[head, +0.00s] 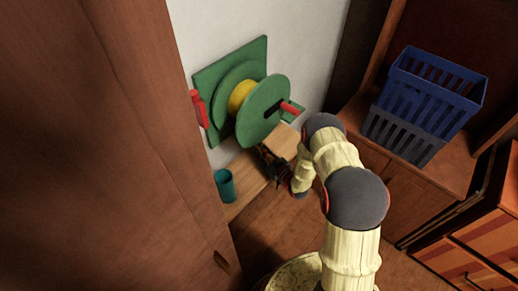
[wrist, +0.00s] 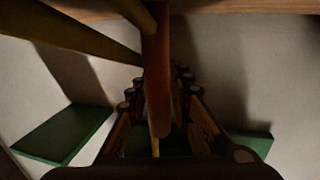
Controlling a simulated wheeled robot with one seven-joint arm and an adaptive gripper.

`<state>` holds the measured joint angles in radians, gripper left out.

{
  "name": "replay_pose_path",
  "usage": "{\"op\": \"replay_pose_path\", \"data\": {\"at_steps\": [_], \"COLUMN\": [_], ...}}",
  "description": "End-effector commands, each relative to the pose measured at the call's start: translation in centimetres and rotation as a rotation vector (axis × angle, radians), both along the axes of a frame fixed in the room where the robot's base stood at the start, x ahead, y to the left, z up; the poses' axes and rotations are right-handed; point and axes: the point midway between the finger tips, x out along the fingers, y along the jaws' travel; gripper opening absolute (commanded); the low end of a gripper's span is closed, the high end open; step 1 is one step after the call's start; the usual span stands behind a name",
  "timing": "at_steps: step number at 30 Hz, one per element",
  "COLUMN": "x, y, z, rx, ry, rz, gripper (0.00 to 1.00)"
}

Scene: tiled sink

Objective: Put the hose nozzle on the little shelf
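My gripper (head: 272,165) is low by the wall, below the green hose reel (head: 264,113) and beside a light wooden block (head: 283,140) that looks like the little shelf. In the wrist view, a long dull-red piece (wrist: 157,85) with a rounded end lies between the two fingers of my gripper (wrist: 158,82). It may be the nozzle. The fingers lie close on both sides of it, but shadow hides whether they touch it. The head view shows no red piece at the fingers. A red fitting (head: 199,108) is at the reel plate's left edge.
A teal cup (head: 225,185) stands on the low wooden ledge (head: 245,188) left of my gripper. The reel's red crank handle (head: 290,107) sticks out above. Blue (head: 432,88) and grey (head: 402,134) baskets stand on a cabinet at right. A large brown wooden panel fills the left.

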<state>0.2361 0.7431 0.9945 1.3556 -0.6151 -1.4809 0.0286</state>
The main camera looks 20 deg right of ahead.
Motion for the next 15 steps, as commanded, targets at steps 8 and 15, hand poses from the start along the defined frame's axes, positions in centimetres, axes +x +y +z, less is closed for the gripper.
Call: {"op": "replay_pose_path", "data": {"at_steps": [8,15], "x": [0.0,0.0], "y": [0.0,0.0], "z": [0.01,0.4], "rx": [0.0,0.0], "ry": [0.0,0.0], "rz": [0.0,0.0], "gripper": [0.31,0.31]}}
